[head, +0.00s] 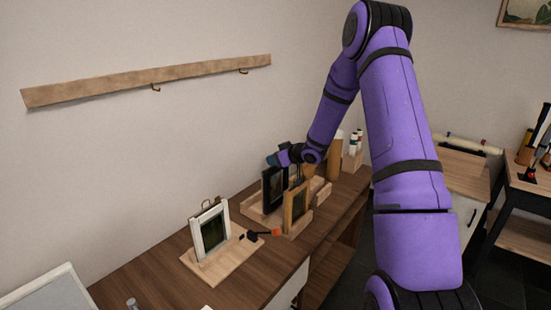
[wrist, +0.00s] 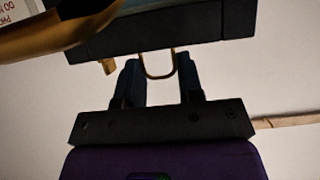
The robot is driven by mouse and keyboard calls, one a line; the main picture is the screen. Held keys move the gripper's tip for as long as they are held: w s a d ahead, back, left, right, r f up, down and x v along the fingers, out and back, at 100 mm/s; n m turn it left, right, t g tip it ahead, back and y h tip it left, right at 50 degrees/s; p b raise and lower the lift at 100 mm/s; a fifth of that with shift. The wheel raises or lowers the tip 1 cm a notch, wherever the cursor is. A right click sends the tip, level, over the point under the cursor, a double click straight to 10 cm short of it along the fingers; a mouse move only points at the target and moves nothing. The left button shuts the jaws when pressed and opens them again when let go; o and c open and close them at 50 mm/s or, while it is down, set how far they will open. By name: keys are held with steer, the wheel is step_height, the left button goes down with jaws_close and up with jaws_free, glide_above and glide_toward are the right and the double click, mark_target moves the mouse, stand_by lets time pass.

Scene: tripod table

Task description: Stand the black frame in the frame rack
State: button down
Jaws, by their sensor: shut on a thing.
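The black frame (head: 273,188) stands roughly upright at the wooden frame rack (head: 250,211) in the head view. Whether its lower edge is seated in a slot is hidden by the wooden frame in front. My gripper (head: 284,164) is at its top edge, shut on the black frame. In the wrist view the black frame's dark edge (wrist: 165,40) crosses the top of the picture. My two fingers (wrist: 158,75) reach up to this edge, with a brass loop between them. The fingertips' exact contact is hard to see.
A wooden frame (head: 296,208) stands close in front of the black frame. Bottles (head: 355,143) stand behind at the right.

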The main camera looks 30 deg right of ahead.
steer(key=shift+f, duration=0.4)
steer(key=c, duration=0.7)
jaws_free()
steer(key=v, duration=1)
steer(key=shift+s+d+r, duration=0.1)
steer(key=shift+s, duration=0.3)
steer(key=shift+r, duration=0.1)
steer(key=shift+r, duration=4.45)
